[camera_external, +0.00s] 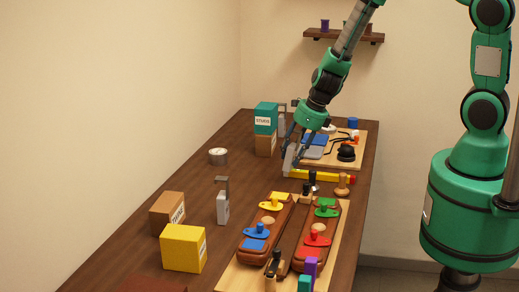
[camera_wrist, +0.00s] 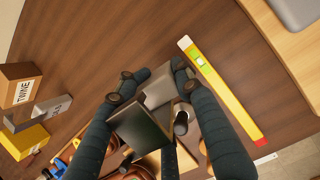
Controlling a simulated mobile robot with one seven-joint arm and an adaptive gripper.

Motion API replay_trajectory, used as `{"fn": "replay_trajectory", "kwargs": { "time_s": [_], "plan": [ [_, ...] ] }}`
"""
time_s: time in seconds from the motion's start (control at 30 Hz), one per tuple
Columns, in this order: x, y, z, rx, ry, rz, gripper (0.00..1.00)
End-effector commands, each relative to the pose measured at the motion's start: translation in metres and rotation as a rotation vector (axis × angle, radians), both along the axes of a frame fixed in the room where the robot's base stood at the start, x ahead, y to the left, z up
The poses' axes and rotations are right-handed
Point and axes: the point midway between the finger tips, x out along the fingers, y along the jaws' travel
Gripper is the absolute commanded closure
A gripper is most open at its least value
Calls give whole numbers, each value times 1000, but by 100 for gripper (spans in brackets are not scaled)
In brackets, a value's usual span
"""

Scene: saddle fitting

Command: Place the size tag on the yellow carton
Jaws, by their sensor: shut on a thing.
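The yellow carton (camera_external: 183,248) stands at the near left of the table, and its top looks bare. It also shows at the lower left of the wrist view (camera_wrist: 22,143). My gripper (camera_external: 292,148) is over the far part of the table, well to the right of and beyond the carton. In the wrist view my gripper (camera_wrist: 157,82) is shut on a grey, bent plate-like tag (camera_wrist: 142,128), seen between the fingers. The held tag (camera_external: 289,160) hangs near the yellow level; I cannot tell if it touches the table. Its lettering is not visible.
A similar grey tag (camera_external: 223,206) stands beside a brown TWINE carton (camera_external: 168,213). A round tin (camera_external: 218,156) and a teal carton (camera_external: 265,117) stand farther back. A yellow level (camera_external: 322,176) lies near the gripper. The saddle-like forms (camera_external: 266,228) fill the near right.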

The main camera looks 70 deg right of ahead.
Motion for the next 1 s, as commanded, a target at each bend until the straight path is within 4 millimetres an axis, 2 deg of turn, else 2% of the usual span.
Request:
{"fn": "replay_trajectory", "kwargs": {
  "time_s": [0.37,0.57,0.77,1.0],
  "plan": [
    [2,3,1,-1,0,13,94],
    [12,25,8,-7,4,89,94],
    [30,71,21,-18,12,253,94],
    [51,147,39,-39,25,519,94]
  ]
}}
